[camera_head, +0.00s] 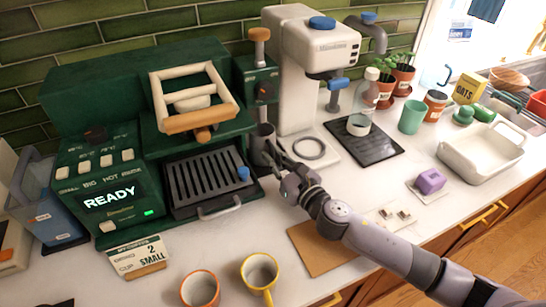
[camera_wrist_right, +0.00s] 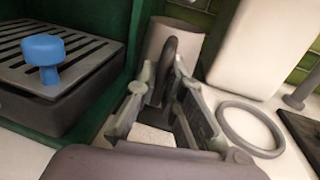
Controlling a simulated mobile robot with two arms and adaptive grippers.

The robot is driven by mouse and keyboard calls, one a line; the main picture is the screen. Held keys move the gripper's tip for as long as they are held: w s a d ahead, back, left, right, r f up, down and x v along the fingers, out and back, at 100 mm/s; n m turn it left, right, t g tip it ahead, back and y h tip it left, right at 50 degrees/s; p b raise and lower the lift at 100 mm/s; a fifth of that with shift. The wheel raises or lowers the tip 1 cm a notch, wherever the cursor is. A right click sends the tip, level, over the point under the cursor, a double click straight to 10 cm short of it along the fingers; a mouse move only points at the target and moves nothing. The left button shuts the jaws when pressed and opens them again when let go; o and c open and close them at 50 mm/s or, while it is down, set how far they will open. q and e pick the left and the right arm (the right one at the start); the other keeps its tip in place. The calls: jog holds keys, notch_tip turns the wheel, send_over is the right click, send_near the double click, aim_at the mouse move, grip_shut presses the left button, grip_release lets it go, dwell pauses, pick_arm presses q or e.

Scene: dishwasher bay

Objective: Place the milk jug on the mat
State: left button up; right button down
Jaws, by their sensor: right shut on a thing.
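The grey milk jug (camera_head: 262,146) is upright beside the green coffee machine, right of its drip tray. It also shows in the right wrist view (camera_wrist_right: 178,40), with its dark handle toward me. My right gripper (camera_head: 279,170) is shut on the handle, its fingers on either side of it in the wrist view (camera_wrist_right: 166,88). I cannot tell whether the jug's base touches the counter. A dark ribbed mat (camera_head: 378,152) lies to the right, past the white grinder, with a clear bottle (camera_head: 366,98) at its back. My left gripper is not in view.
The white grinder (camera_head: 298,75) with its grey ring base (camera_head: 309,149) stands between jug and mat. A brown board (camera_head: 312,250) lies under my right arm. Two mugs (camera_head: 259,272) stand in front. A green cup (camera_head: 412,117) stands right of the mat.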

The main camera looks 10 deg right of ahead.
jog(key=shift+f, duration=0.25)
dwell(0.3)
jog(key=c, duration=1.6)
grip_release()
jog(key=shift+c, duration=0.2)
jog(key=shift+f, duration=0.15)
jog(key=v, duration=1.2)
